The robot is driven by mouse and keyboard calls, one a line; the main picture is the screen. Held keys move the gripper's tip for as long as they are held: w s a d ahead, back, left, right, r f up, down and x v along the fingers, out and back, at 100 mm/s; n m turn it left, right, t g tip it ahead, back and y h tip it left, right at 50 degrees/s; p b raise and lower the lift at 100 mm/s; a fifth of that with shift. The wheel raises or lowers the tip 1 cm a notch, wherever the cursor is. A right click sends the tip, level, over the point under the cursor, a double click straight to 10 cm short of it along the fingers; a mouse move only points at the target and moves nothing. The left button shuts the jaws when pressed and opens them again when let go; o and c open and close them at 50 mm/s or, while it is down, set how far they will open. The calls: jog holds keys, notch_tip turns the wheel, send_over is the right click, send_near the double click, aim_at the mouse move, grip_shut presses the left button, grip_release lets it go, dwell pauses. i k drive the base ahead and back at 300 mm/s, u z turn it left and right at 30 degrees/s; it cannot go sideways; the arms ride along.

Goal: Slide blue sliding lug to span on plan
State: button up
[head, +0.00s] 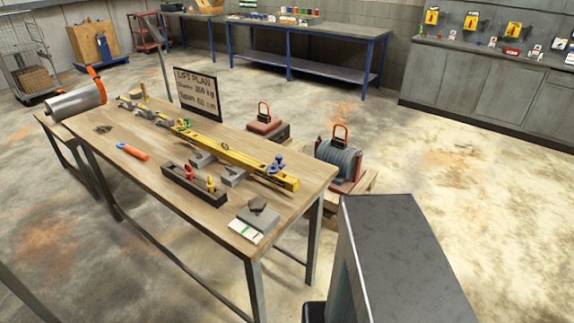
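A yellow spreader beam (235,155) lies across the wooden workbench (165,185) on grey blocks. The blue sliding lug (277,163) sits on the beam close to its right end. A green lug-like part (183,124) shows toward the beam's left part. The plan is a dark sign (197,93) behind the beam, headed "LIFT PLAN"; its span line seems to read 60 cm, but the small text is blurred. Scale marks on the beam are too small to read. My gripper is not in view.
Loads with red handles (338,160) stand behind.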

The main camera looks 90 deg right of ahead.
aim_at(277, 165)
jog(key=z, duration=0.25)
jog(key=k, duration=0.2)
jog(key=z, duration=2.8)
